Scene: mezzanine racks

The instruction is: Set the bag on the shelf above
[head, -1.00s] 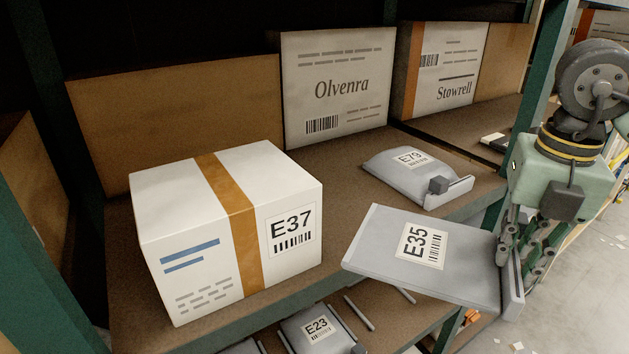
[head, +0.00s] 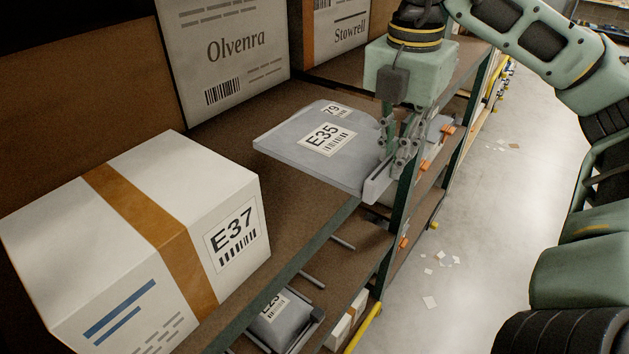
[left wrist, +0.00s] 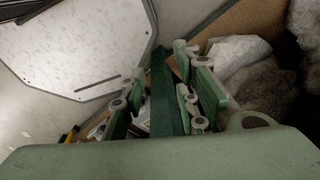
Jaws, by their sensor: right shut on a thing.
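The flat grey bag labelled E35 (head: 290,151) is held level by my right gripper (head: 388,165), which is shut on its right end. The bag is over the front part of the brown shelf (head: 305,215), and I cannot tell whether it touches the board. It partly hides another grey bag (head: 340,106), whose label shows "79".
A white box labelled E37 (head: 232,238) stands left on the same shelf. The Olvenra box (head: 235,50) and Stowrell box (head: 345,30) stand behind. A lower level holds a grey bag (head: 275,322). A green rack post (head: 402,200) is close to my right gripper. Bare board lies between E37 and the held bag.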

